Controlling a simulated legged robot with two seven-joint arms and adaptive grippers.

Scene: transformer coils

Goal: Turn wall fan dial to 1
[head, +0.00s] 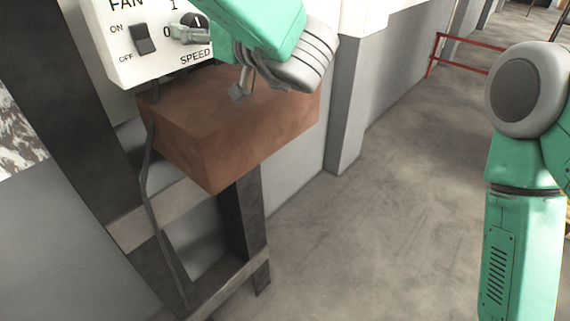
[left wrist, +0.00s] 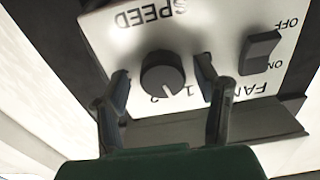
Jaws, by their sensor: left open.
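The wall fan panel (head: 118,50) is a white box at the top left of the head view, with FAN and SPEED lettering. Its dark round dial (left wrist: 162,73) is near the middle of the left wrist view, where the panel appears upside down. The dial is partly covered in the head view. My left gripper (left wrist: 162,75) is open, with one finger on each side of the dial; small gaps seem to show between fingers and dial. In the head view its fingers (head: 190,34) are at the dial. A pale pointer mark shows on the dial; its exact setting is unclear. My right gripper is out of view.
A dark ON/OFF rocker switch (head: 142,39) is beside the dial, and shows in the left wrist view (left wrist: 260,52). A brown block (head: 225,130) juts out below the panel. A red rail (head: 460,65) stands far back. The grey floor (head: 385,240) is open.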

